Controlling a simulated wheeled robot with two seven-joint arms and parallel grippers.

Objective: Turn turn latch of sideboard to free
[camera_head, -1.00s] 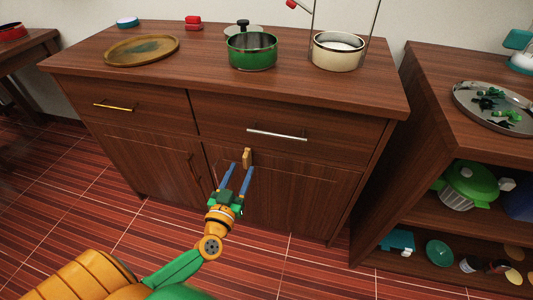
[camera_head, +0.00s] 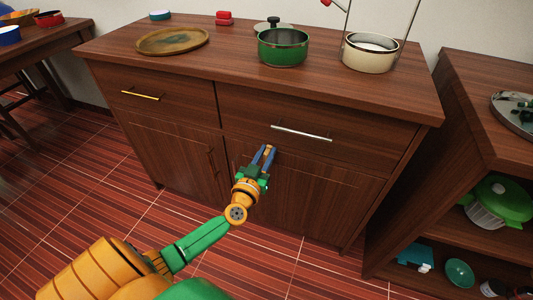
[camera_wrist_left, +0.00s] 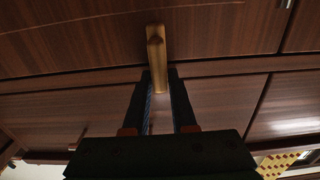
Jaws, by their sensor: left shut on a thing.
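The sideboard (camera_head: 330,122) is dark wood with drawers above and doors below. Its turn latch (camera_head: 267,149) is a small tan-gold bar on the front, under the right drawer. In the left wrist view the latch (camera_wrist_left: 156,42) stands lengthwise along the picture, across the seam between drawer and door. My left gripper (camera_head: 265,155) comes from below, its blue fingers on either side of the latch. It is shut on the latch, which the fingertips partly cover. My right gripper is not in view.
A silver drawer handle (camera_head: 302,133) is just right of the latch, a yellow one (camera_head: 140,96) further left. A green pot (camera_head: 283,48), a cream pot (camera_head: 368,54) and a brown tray (camera_head: 150,41) stand on top. A shelf unit (camera_head: 455,140) stands at right.

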